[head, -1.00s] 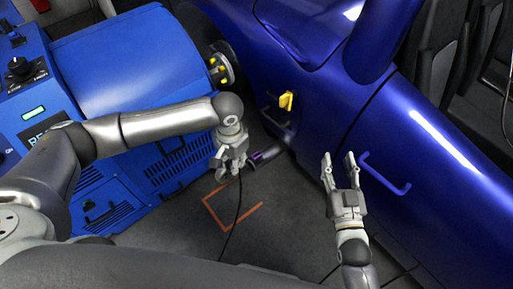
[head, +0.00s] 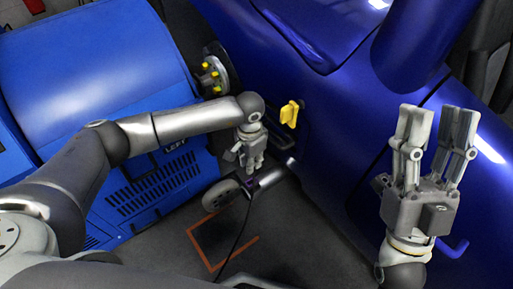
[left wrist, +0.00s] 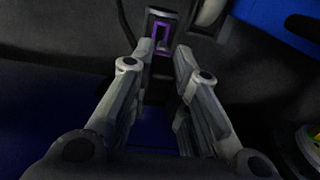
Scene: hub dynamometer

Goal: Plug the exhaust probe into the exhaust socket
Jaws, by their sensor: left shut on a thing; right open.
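The exhaust socket (left wrist: 162,37) is a dark block with a purple rectangular rim, at the top middle of the left wrist view. In the head view the purple mark (head: 248,187) shows at the end of a grey pipe (head: 271,177) beside the car. My left gripper (head: 252,165) is just above it, and its fingers (left wrist: 157,62) point at the purple rim. It is shut on the exhaust probe, which is dark and mostly hidden between the fingers. I cannot tell whether the probe touches the socket. My right gripper (head: 438,115) is open and empty in front of the car.
The blue dynamometer (head: 90,60) stands at left, with a yellow-studded hub (head: 212,76) facing the blue car (head: 340,100). A yellow part (head: 290,114) sits on the car's side. A grey disc (head: 222,195) is near the pipe. A thin black cable (head: 236,240) crosses the floor.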

